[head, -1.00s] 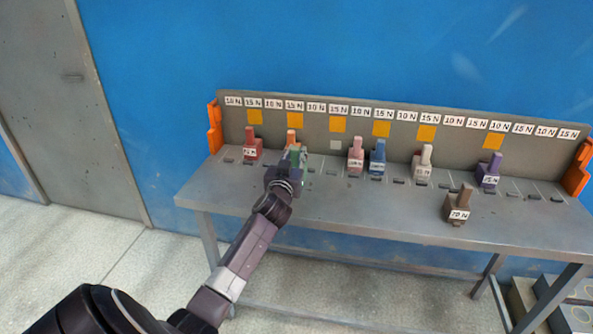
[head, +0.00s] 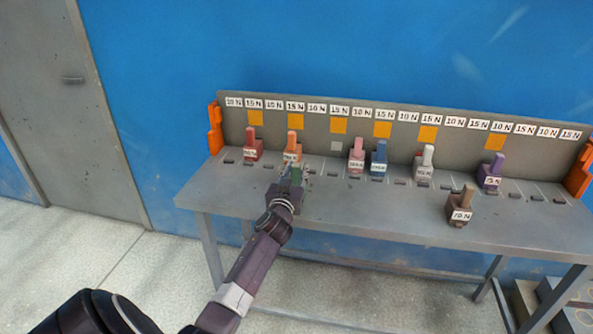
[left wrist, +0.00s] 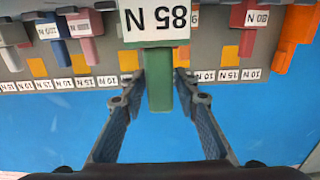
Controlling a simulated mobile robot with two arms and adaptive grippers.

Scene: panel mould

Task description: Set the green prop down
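The green prop (left wrist: 160,85) fills the middle of the left wrist view, with a white 85 N label on its body, seen upside down. My left gripper (left wrist: 160,88) has one finger on each side of its narrow post, closed against it. In the head view the green prop (head: 297,175) is mostly hidden by my left gripper (head: 290,180), over the left part of the bench. It is in front of the orange prop (head: 292,146). I cannot tell whether its base touches the bench top. My right gripper is not in view.
The grey bench (head: 330,215) has a back board with N labels and orange squares. A red prop (head: 251,145) stands at left; pink (head: 357,155) and blue (head: 379,158) props stand right of the gripper. White, purple and brown props are farther right. The front left bench is clear.

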